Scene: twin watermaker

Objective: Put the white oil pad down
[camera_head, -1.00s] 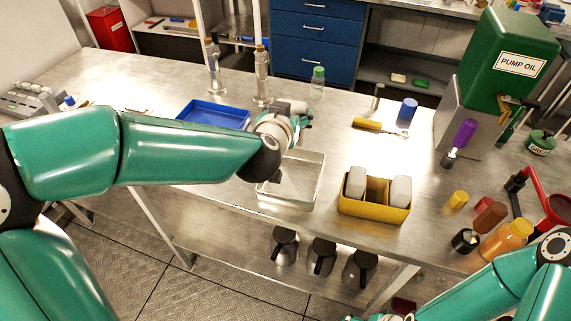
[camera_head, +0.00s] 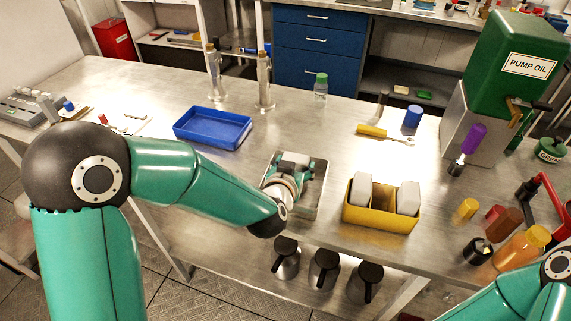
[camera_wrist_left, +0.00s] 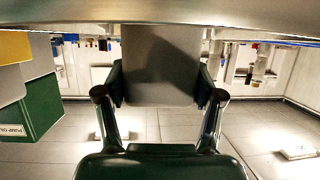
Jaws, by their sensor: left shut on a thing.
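In the head view the gripper and wrist cover most of the tray's inside, and I cannot clearly make out the pad there. I cannot tell whether the pad touches the tray floor. My right gripper is out of view; only its arm shows at the lower right.
Right of the tray stands a yellow divided box (camera_head: 382,217) with two pale blocks. A blue tray (camera_head: 213,128) lies behind at left. A green pump oil tank (camera_head: 515,65) and several small bottles stand at right. Steel jugs (camera_head: 325,270) sit below the bench's front edge.

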